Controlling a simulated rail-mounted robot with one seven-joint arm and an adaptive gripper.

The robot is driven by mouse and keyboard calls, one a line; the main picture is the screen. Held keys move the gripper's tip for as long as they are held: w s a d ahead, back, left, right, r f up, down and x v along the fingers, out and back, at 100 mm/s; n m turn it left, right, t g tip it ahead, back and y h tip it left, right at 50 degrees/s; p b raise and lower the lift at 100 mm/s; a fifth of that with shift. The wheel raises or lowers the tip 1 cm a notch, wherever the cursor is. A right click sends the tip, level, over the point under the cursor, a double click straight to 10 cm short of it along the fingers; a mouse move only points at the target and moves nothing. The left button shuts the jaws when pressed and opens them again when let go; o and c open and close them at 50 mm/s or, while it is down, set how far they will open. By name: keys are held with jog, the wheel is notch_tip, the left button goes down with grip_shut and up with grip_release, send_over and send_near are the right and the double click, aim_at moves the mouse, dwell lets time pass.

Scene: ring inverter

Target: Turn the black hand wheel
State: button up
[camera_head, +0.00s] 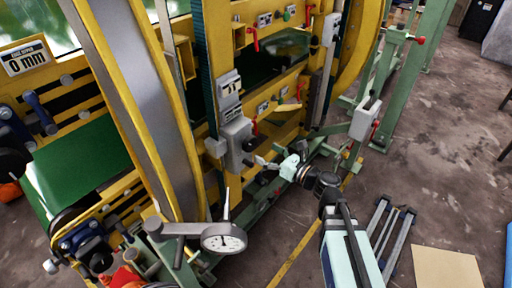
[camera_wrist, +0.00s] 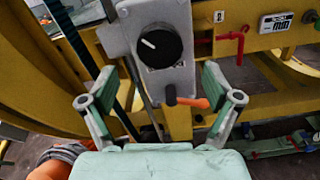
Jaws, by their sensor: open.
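A black round knob with a white mark (camera_wrist: 159,45) sits on the front of a grey box (camera_wrist: 178,78) in the wrist view. It is the likeliest black hand wheel there, but I cannot be sure. In the head view a small black knob (camera_head: 249,145) shows on the grey box of the yellow frame. My gripper (camera_wrist: 160,92) is open and empty. Its two fingers stand wide apart, left and right below the knob, without visible contact. In the head view my gripper (camera_head: 264,168) is just right of and below the box.
A small orange-tipped lever (camera_wrist: 190,102) sticks out below the knob, between my fingers. A red handle (camera_wrist: 236,42) is on the yellow frame to the right. In the head view a dial gauge (camera_head: 223,238) stands at the lower left of my gripper. Open floor (camera_head: 440,170) lies right.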

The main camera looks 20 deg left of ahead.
jog(key=shift+v, duration=2.05)
jog(key=s+d+f+n+g+h, duration=0.2)
jog(key=s+d+f+n+h, duration=0.15)
jog(key=f+n, duration=0.45)
jog(key=s+d+f+n+g+h, duration=0.3)
jog(key=s+d+f+n, duration=0.15)
jog(key=f, duration=0.75)
jog(key=s+d+f+n+g+h, duration=0.25)
jog(key=s+f+n, duration=0.3)
jog(key=f, duration=0.45)
jog(key=s+d+f+n+g+h, duration=0.3)
jog(key=s+d+f, duration=0.5)
jog(key=s, duration=0.4)
jog(key=s+d+f+n+g+h, duration=0.3)
jog(key=s+d+f, duration=0.5)
jog(key=s, duration=0.4)
jog(key=shift+d+f+h, duration=0.35)
jog(key=shift+d+h, duration=0.45)
jog(key=shift+d, duration=0.1)
